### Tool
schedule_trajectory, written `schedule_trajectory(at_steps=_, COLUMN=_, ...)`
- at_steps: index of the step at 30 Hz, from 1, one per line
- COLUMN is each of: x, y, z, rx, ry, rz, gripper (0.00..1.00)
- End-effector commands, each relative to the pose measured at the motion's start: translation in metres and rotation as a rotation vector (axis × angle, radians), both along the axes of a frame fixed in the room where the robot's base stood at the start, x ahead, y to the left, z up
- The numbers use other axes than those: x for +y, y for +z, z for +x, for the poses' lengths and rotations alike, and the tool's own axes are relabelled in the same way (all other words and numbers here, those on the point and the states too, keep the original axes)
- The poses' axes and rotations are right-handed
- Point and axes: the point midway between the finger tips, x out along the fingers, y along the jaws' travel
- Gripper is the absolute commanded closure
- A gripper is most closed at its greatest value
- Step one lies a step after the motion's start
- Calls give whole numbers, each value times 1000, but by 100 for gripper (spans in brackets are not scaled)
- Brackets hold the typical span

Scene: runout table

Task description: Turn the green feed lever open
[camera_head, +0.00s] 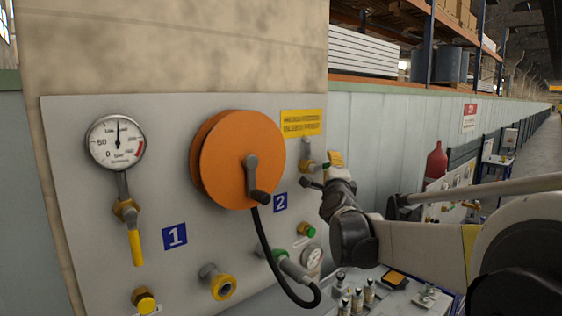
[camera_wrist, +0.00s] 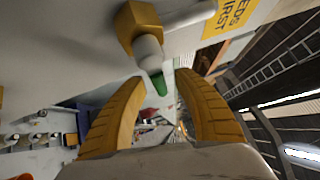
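The green feed lever (camera_wrist: 159,83) shows in the wrist view as a short green end beyond a pale stem (camera_wrist: 148,52) on a brass valve body (camera_wrist: 139,22). My gripper (camera_wrist: 159,77) is open, with one yellow finger on each side of the lever and gaps visible on both sides. In the head view my gripper (camera_head: 334,162) is at the panel's right edge, just right of a brass valve (camera_head: 306,154) below the yellow sign. The green lever cannot be made out there, and my gripper probably covers it.
The grey panel (camera_head: 85,220) also carries a pressure gauge (camera_head: 116,141), a yellow-handled valve (camera_head: 135,246), an orange hose reel (camera_head: 238,160) and a green knob (camera_head: 310,230). A black hose (camera_head: 270,240) hangs below the reel. Small items stand on a bench below my arm.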

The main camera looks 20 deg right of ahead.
Motion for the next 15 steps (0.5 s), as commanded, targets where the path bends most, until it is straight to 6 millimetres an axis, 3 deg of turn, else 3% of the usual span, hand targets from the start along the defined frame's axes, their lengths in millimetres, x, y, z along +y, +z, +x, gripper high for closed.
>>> schedule_trajectory(at_steps=11, x=-3, y=0, z=6, rx=0, ry=0, rz=-1, gripper=64)
schedule_trajectory(at_steps=14, x=-3, y=0, z=6, rx=0, ry=0, rz=-1, gripper=95)
schedule_trajectory(at_steps=15, x=-3, y=0, z=6, rx=0, ry=0, rz=-1, gripper=100)
